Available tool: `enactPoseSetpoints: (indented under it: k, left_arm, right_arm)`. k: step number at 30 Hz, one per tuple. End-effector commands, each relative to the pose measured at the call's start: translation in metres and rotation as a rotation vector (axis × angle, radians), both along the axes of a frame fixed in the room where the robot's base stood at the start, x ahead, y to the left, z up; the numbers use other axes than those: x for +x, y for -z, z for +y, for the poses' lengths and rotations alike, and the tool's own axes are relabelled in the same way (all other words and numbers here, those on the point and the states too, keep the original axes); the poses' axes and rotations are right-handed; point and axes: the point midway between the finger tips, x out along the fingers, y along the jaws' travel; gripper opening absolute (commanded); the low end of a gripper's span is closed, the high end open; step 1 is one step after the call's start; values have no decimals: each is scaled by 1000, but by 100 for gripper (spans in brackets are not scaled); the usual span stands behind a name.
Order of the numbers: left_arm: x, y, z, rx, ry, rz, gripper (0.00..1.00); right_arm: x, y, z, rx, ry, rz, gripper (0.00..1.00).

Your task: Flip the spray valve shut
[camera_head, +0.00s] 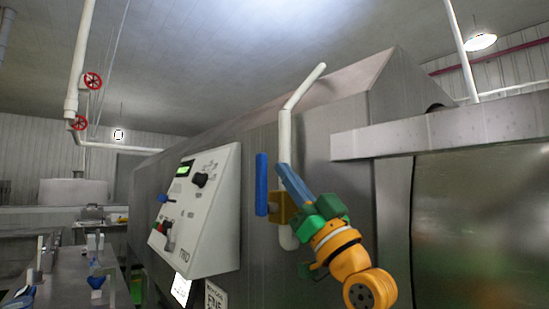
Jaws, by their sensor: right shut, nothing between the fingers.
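The spray valve has a long blue handle (261,184), upright and parallel to the white pipe (285,135). Its brass-yellow body (276,208) sits on that pipe, right of the handle's lower half. My right gripper (282,168) comes up from the lower right on an orange arm. Its blue fingers are closed together and hold nothing. They overlap the pipe and part of the valve body in the picture, to the right of the handle, with a visible gap to it. Depth contact with the pipe cannot be told. My left gripper is not seen.
A white control panel (200,210) stands out from the grey machine left of the valve. A metal ledge (440,127) juts out at the right. A bench (75,270) with small items runs along the lower left. Red valve wheels (93,81) are on a far pipe.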

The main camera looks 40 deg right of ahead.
Motion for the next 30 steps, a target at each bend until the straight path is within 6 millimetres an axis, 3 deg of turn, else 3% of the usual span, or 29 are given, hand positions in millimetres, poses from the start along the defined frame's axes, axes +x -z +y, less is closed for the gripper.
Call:
enactPoseSetpoints:
  k: [3, 9, 30]
  left_arm:
    - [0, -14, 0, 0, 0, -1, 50]
    - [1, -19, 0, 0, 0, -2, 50]
    - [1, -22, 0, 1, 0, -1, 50]
  right_arm:
    - [21, -1, 2, 1, -2, 8, 0]
    - [36, 2, 3, 0, -1, 4, 0]
    - [31, 0, 3, -5, 0, 65, 0]
